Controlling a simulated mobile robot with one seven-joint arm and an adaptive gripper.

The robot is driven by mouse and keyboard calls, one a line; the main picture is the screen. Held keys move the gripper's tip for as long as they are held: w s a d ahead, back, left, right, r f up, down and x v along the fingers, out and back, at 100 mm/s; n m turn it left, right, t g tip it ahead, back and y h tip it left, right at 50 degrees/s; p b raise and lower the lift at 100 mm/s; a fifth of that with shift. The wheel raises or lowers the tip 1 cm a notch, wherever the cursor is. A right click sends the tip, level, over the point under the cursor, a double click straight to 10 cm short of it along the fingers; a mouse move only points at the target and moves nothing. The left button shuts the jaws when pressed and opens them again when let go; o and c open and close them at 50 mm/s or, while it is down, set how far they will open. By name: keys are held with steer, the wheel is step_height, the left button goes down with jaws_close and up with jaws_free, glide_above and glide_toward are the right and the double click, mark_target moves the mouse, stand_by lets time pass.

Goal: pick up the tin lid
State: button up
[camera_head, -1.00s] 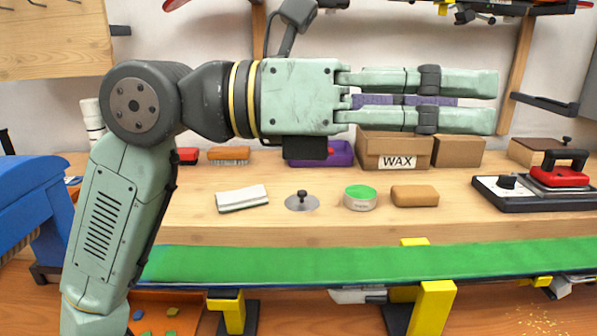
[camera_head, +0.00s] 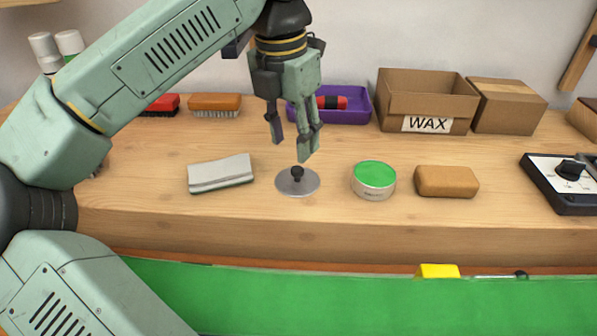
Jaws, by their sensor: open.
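The tin lid (camera_head: 288,186) is a flat silver disc with a dark knob (camera_head: 297,173) on top. It lies on the wooden bench, in the middle of the camera_head view. My gripper (camera_head: 291,150) points down just above the lid, with its fingers apart and nothing between them. The fingertips appear a little above the knob in the picture; I cannot tell the exact gap. A round tin (camera_head: 373,188) with green contents stands open to the right of the lid.
A folded grey cloth (camera_head: 220,172) lies left of the lid, and a tan block (camera_head: 446,181) lies right of the tin. Behind stand a purple tray (camera_head: 358,106), an open WAX box (camera_head: 440,100), a closed box (camera_head: 507,106) and brushes (camera_head: 214,102). The bench's front strip (camera_head: 330,225) is clear.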

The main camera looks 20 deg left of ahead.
mark_target(297, 169)
steer(key=shift+w+d+f+p, duration=0.15)
steer(key=shift+f+p, duration=0.15)
steer(key=shift+f, duration=0.8)
steer(key=shift+w+d+f+p, duration=0.15)
steer(key=shift+f+p, duration=0.15)
steer(key=shift+f, duration=0.8)
steer(key=shift+w+f+p, duration=0.15)
steer(key=shift+f+p, duration=0.15)
steer(key=shift+f, duration=0.8)
jaws_close()
